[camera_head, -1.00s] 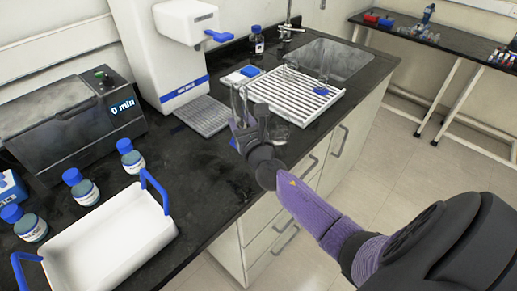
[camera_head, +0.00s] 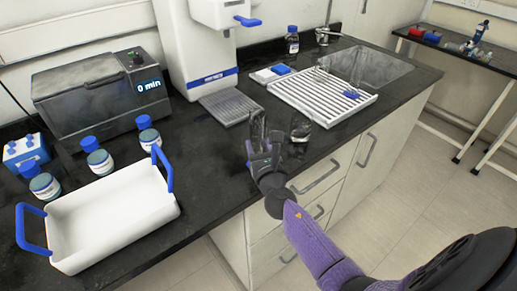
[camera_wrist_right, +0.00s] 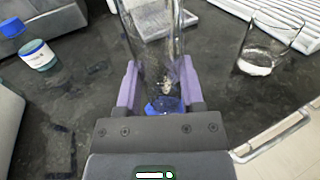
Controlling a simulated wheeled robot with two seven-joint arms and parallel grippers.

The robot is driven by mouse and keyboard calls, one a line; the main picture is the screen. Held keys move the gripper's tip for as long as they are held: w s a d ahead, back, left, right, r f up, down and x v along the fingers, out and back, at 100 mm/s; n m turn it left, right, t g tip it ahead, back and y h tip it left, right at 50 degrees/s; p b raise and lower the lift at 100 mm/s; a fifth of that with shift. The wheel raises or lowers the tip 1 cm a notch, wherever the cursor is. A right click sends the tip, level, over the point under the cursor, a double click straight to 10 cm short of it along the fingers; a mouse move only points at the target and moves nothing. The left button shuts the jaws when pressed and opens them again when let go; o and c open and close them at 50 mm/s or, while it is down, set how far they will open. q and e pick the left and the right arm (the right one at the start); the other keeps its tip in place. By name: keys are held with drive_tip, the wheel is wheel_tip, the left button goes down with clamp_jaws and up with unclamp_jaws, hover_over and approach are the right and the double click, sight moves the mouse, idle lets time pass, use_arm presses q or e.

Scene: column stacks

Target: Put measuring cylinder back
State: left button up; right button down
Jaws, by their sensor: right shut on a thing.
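The measuring cylinder (camera_head: 258,128) is clear glass, upright or nearly so. It also shows in the right wrist view (camera_wrist_right: 152,45), with blue at its lower end. My right gripper (camera_head: 262,155) is shut on it, with one purple finger on each side in the wrist view (camera_wrist_right: 160,88). It is over the front part of the black counter; whether the base touches the counter is hard to tell. The white slatted drying rack (camera_head: 290,92) lies farther back to the right. My left gripper is not in view.
A glass beaker (camera_head: 300,128) stands just right of the cylinder, also in the wrist view (camera_wrist_right: 268,52). A white tray with blue handles (camera_head: 115,212), several blue-capped jars (camera_head: 98,158) and a dark water bath (camera_head: 90,95) are left.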

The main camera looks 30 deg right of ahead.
drive_tip(key=shift+f, duration=0.2)
drive_tip(key=shift+c, duration=1)
unclamp_jaws()
drive_tip(key=shift+r, duration=0.1)
